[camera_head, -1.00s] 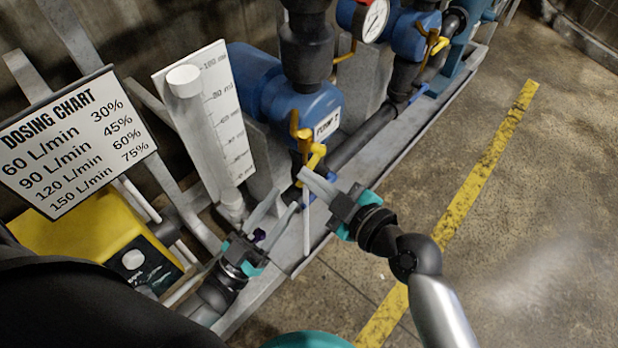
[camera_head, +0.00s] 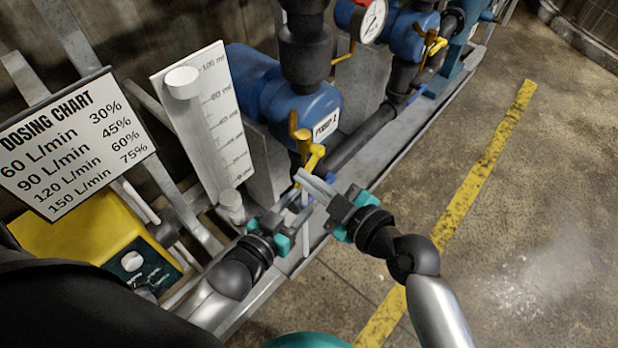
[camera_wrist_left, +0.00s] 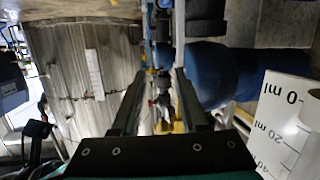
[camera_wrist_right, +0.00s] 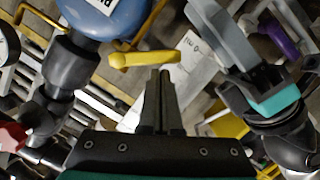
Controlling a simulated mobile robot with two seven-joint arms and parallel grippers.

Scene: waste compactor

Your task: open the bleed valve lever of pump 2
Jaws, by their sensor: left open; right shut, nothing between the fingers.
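Pump 2 (camera_head: 300,100) is blue, with its name label (camera_head: 325,125) on the front. Below the label, a yellow lever (camera_head: 313,158) sits at the dark pipe, under an upright yellow handle (camera_head: 294,124). In the right wrist view a yellow lever (camera_wrist_right: 145,60) lies crosswise just past my right fingertips. My right gripper (camera_head: 302,178) is shut and empty, its tips close to the lower lever; contact cannot be told. My left gripper (camera_head: 292,198) is open, low beside the right one; its fingers also show in the left wrist view (camera_wrist_left: 160,78).
A white measuring cylinder with a scale board (camera_head: 215,120) stands left of the pump. The dosing chart (camera_head: 75,140) and a yellow dosing unit (camera_head: 85,240) are at the left. A purple part (camera_wrist_right: 280,38) shows by the left gripper. The floor at right is clear.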

